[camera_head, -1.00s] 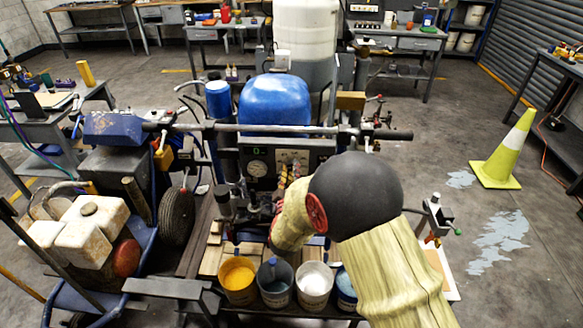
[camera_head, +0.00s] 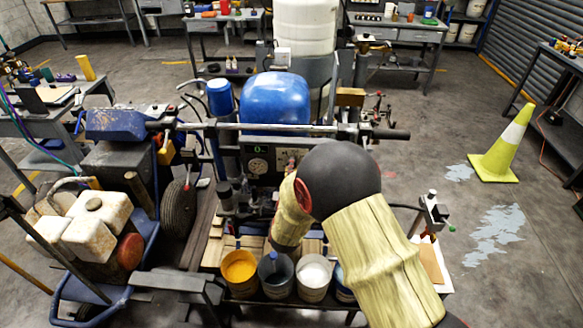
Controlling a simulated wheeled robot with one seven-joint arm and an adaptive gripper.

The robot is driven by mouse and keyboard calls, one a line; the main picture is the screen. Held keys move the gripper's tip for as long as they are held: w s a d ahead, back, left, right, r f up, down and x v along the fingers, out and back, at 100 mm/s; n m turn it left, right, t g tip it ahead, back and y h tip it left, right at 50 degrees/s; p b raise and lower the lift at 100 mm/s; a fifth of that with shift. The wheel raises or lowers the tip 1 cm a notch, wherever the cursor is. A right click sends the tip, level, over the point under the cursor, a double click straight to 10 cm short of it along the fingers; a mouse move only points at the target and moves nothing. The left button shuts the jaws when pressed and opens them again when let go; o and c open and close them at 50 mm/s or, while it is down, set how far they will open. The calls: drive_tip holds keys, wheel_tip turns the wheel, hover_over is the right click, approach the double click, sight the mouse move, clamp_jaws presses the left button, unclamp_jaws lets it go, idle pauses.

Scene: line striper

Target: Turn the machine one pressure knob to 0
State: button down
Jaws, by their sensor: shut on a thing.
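The machine is a line striper with a blue tank (camera_head: 275,98), a long handlebar (camera_head: 300,129) and a dark control panel (camera_head: 257,160). The panel carries a small green-lit display (camera_head: 259,149) and a round gauge (camera_head: 258,165). My arm reaches in from the lower right, its dark joint and yellowish links crossing in front of the machine. They cover the right part of the panel and much of what lies below it. I cannot make out the pressure knob. My gripper is hidden behind my own arm, so its hold does not show.
Several paint buckets, among them a yellow one (camera_head: 239,268) and a white one (camera_head: 314,272), stand in front of the machine. A dirty white engine tank (camera_head: 95,215) and a wheel (camera_head: 178,222) are at left. A traffic cone (camera_head: 503,147) stands on open floor at right.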

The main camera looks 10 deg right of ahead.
drive_tip(key=shift+f, duration=0.1)
idle(0.4)
drive_tip(key=c, duration=1.5)
unclamp_jaws()
drive_tip(key=v, duration=1.2)
